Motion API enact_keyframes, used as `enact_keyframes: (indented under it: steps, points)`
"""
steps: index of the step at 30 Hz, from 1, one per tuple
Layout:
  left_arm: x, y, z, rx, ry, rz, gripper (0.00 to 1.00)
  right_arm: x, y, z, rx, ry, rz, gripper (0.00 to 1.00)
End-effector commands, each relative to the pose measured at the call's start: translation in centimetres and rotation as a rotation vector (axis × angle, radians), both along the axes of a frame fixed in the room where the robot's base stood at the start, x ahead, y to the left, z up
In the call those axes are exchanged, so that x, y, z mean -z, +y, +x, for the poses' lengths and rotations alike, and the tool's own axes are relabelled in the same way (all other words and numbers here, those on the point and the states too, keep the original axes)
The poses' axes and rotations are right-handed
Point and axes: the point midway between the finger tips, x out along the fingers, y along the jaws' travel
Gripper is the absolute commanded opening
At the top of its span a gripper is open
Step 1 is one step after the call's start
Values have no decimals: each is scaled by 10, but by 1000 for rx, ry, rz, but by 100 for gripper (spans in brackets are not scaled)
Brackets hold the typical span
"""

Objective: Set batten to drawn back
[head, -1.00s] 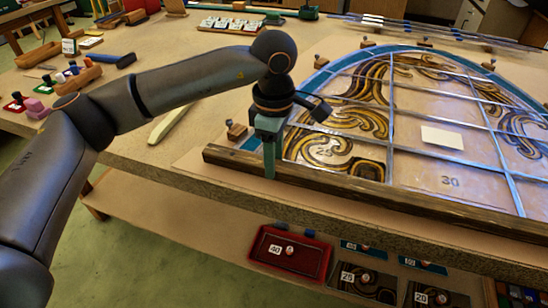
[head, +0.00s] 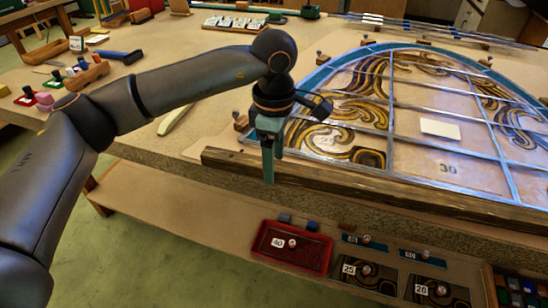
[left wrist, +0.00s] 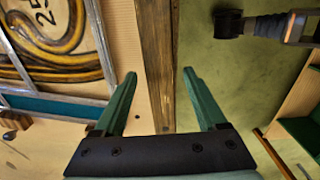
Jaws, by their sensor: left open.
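The batten (head: 400,186) is a long dark wooden strip along the front edge of the bench, in front of the leaded panel (head: 440,165). In the left wrist view the batten (left wrist: 155,40) runs down from the top and its near end lies between my fingers in the picture. My left gripper (head: 268,180) points down over the batten near its left end. It also shows in the left wrist view (left wrist: 159,75), with its two green fingers apart. I cannot tell whether either finger touches the batten. My right gripper is in neither view.
Wooden-headed pegs stand around the panel's curved edge, one (head: 240,122) near my gripper. A pale card (head: 440,128) lies on the panel. Below the bench a shelf holds a red tray (head: 320,262) and several dark pieces.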

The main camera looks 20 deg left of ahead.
Motion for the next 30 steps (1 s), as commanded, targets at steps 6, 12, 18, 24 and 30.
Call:
enact_keyframes:
  steps: [6, 12, 18, 24, 30]
  points:
    - [0, 0, 0, -1, 0, 1, 74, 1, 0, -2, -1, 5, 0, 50]
    - [-20, 0, 1, 0, -3, 0, 74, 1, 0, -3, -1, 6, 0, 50]
    - [-64, 0, 1, -1, -5, -1, 74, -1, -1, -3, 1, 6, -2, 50]
    - [-103, 0, 0, 0, -3, -1, 74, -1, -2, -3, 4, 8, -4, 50]
    - [-123, 0, 0, 1, -1, 0, 74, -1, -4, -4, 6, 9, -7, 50]
